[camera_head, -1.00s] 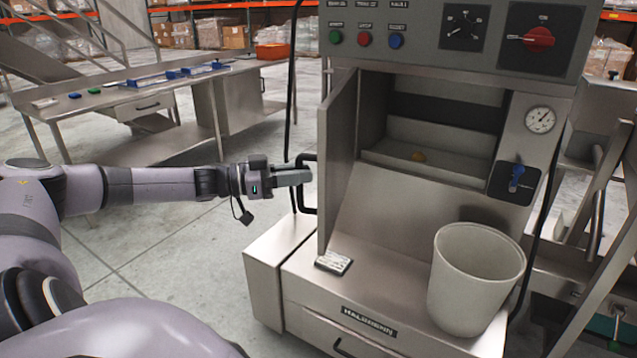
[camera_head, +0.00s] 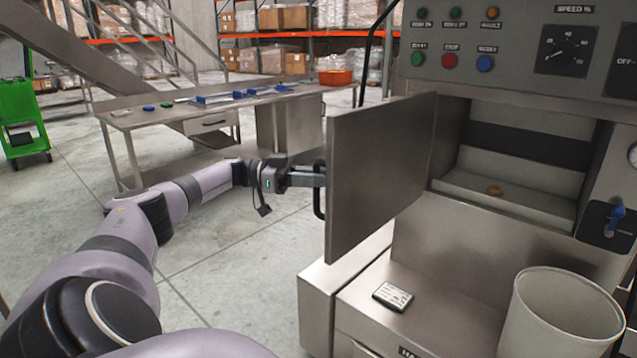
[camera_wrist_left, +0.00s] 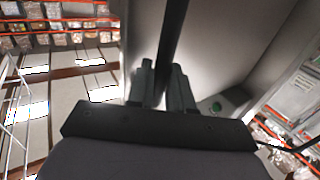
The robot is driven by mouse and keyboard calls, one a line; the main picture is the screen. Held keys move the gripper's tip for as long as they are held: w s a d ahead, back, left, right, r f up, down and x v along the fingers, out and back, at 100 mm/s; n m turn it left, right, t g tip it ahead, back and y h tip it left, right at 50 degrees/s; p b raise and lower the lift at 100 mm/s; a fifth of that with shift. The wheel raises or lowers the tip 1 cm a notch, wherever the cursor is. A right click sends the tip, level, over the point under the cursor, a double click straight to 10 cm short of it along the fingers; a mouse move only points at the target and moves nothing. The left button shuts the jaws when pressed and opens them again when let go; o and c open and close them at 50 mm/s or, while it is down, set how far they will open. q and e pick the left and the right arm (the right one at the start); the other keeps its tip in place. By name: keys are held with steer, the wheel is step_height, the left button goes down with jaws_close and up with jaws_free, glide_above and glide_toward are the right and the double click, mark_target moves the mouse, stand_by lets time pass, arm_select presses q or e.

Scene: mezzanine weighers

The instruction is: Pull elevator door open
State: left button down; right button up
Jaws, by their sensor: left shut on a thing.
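The grey metal door (camera_head: 375,175) of the machine stands swung open to the left, with its inner face towards me. Its black bar handle (camera_head: 319,192) sits on the far face and is partly hidden by the door's edge. My left gripper (camera_head: 316,177) reaches in from the left and is shut on this handle. In the left wrist view, the two fingers (camera_wrist_left: 163,88) close around the dark handle bar (camera_wrist_left: 174,40). My right gripper is not in view.
A control panel (camera_head: 500,45) is above the compartment. A pale bin (camera_head: 560,315) and a small labelled block (camera_head: 393,297) rest on the ledge. A steel workbench (camera_head: 215,115) stands behind my left arm. A green cart (camera_head: 22,115) is at far left. Floor left of the machine is clear.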

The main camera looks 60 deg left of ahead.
arm_select(q)
steer(key=shift+w+a+r, duration=0.1)
steer(key=shift+a+r, duration=0.25)
steer(key=shift+a, duration=0.2)
steer(key=c, duration=1.2)
jaws_free()
steer(key=shift+w, duration=0.15)
steer(key=shift+o, duration=0.2)
steer(key=b+v, duration=0.2)
steer(key=v, duration=0.5)
steer(key=shift+f, duration=0.2)
steer(key=shift+d, duration=0.1)
